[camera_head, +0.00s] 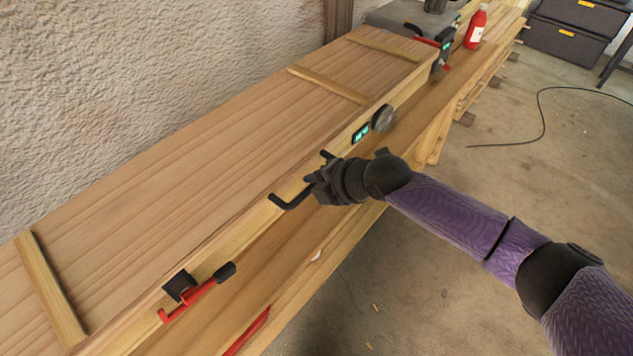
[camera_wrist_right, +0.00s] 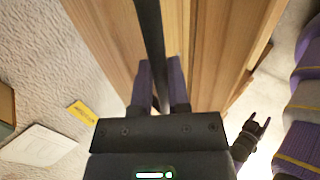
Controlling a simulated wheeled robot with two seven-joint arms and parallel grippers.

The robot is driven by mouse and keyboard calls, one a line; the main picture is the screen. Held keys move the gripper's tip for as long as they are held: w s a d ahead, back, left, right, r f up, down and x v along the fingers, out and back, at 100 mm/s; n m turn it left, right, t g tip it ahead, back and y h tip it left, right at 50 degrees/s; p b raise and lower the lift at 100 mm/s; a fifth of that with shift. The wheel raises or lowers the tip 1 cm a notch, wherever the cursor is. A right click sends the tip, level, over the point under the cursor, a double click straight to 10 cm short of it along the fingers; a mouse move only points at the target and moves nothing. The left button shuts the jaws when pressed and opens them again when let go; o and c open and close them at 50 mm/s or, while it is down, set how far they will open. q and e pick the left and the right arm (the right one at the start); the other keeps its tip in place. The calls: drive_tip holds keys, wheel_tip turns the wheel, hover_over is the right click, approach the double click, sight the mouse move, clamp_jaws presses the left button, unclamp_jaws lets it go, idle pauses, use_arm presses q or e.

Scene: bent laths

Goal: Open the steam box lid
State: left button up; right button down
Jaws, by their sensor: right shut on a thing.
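The steam box is a long wooden box along the wall, and its plank lid (camera_head: 170,165) lies flat over it in the head view. A black bar handle (camera_head: 290,201) sits on the front side near the lid's edge. My right gripper (camera_head: 316,186) is shut on this handle; in the wrist view the bar (camera_wrist_right: 152,45) runs between its two purple fingers. A red-handled latch (camera_head: 197,293) is on the front at the near left, and another (camera_head: 438,50) is at the far end. My left gripper (camera_wrist_right: 257,127) shows small and open in the wrist view, apart from the box.
A display (camera_head: 361,133) and a round gauge (camera_head: 383,118) are on the box front. A red bottle (camera_head: 476,27) stands at the far end of the wooden bench (camera_head: 400,139). Dark drawers (camera_head: 573,27) and a black cable (camera_head: 541,112) are beyond. The floor at right is mostly clear.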

drive_tip(key=r, duration=0.7)
drive_tip(key=shift+w+a, duration=0.25)
drive_tip(key=shift+a, duration=0.05)
drive_tip(key=w+a+r+p, duration=0.3)
drive_tip(key=a+r+p, duration=0.1)
drive_tip(key=r, duration=0.5)
drive_tip(key=w+a+r+p, duration=0.3)
drive_tip(key=a+r, duration=0.3)
drive_tip(key=r, duration=0.3)
drive_tip(key=shift+w+a+r+p, duration=0.25)
drive_tip(key=shift+w+r+p, duration=0.15)
drive_tip(key=shift+w, duration=0.4)
